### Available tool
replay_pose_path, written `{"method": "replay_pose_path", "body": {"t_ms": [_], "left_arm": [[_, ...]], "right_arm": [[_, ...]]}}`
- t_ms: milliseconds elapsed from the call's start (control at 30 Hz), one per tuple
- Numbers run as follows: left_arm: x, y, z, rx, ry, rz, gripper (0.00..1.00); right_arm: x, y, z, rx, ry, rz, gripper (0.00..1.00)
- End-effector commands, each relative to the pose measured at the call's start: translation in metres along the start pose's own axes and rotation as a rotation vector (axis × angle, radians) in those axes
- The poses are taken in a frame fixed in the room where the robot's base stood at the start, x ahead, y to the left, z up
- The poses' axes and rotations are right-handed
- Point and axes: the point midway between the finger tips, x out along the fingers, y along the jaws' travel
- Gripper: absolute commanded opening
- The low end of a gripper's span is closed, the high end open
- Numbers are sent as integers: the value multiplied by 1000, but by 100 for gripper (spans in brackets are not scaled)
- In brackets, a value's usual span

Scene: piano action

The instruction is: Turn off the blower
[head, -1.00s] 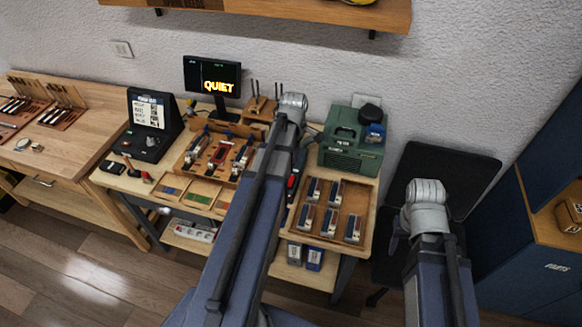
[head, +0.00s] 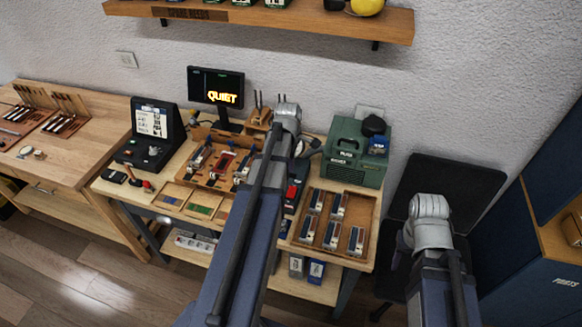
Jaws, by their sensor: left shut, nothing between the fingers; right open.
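The blower (head: 345,165) is a green box at the back right of the bench, with a dark louvred front and a label. A black round part and a blue part sit at its top right. My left arm crosses the middle of the head view, and its grey joint stands left of the blower. My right arm rises at the lower right, in front of a dark panel. No fingertips of either gripper can be made out. A dark unit with a red part (head: 292,191) is partly hidden behind my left arm.
A monitor (head: 215,87) reading "QUIET" stands at the back. A wooden tray (head: 313,245) with several blocks lies in front of the blower. A black console (head: 150,130) and another parts tray are to the left. A shelf (head: 280,22) hangs above; a blue cabinet is at right.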

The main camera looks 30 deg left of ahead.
Motion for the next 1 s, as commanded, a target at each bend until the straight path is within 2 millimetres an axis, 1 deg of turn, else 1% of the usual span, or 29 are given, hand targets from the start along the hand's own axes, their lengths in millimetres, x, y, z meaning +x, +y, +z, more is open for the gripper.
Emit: {"method": "replay_pose_path", "body": {"t_ms": [33,700,833,1000], "left_arm": [[13,0,0,0,0,0,0],[107,0,0,0,0,0,0],[118,0,0,0,0,0,0],[120,0,0,0,0,0,0]], "right_arm": [[13,-1,-1,-1,0,0,50],[106,-10,-6,-6,0,2,50],[116,-11,-7,-5,0,2,50],[119,-11,-7,-5,0,2,50]]}}
